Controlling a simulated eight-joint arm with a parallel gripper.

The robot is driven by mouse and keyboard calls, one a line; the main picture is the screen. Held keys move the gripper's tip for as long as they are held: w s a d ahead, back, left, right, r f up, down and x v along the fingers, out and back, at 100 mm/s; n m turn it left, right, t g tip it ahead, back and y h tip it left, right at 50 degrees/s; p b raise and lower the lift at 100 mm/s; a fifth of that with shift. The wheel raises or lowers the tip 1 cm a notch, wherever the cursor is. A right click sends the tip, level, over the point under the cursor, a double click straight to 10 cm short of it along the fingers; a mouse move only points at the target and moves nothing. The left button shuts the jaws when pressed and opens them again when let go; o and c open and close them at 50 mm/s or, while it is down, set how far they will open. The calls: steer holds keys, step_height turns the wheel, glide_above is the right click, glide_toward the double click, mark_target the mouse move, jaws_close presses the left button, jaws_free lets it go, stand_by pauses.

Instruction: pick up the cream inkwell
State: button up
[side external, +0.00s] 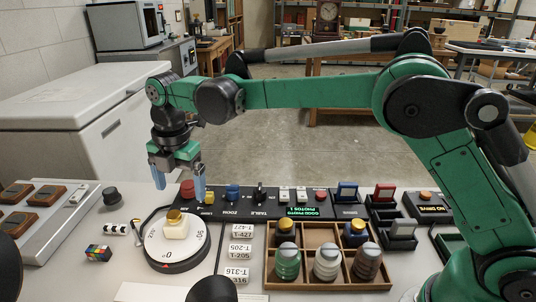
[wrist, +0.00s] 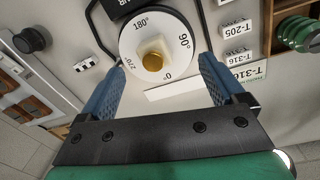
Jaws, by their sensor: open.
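The cream inkwell (side external: 176,229) is a small square block with a gold cap, standing upright on a round white turntable (side external: 160,251) marked with degrees. In the wrist view the inkwell (wrist: 152,50) shows between and just beyond my blue fingertips, on the dial (wrist: 128,42). My gripper (side external: 179,184) is open and empty, pointing down. It hangs above the bench, higher than the inkwell and apart from it. In the wrist view the fingers of my gripper (wrist: 162,62) stand wide on either side.
A wooden compartment tray (side external: 310,285) with several bottles, one whitish (side external: 327,262), stands right of the turntable. A control panel (side external: 270,204) with knobs lies behind. A colour cube (side external: 98,253) and a black knob (side external: 111,196) are at left. White labels (side external: 240,250) lie between.

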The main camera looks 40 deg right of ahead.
mark_target(174, 214)
steer(key=f+n, duration=0.1)
steer(key=a+f+n, duration=0.1)
steer(key=a+n, duration=0.1)
steer(key=shift+w+a+f+g, duration=0.1)
steer(key=shift+w+f+g, duration=0.15)
steer(key=shift+f+g, duration=0.15)
steer(key=shift+f, duration=2.7)
jaws_close()
steer(key=shift+r, duration=0.1)
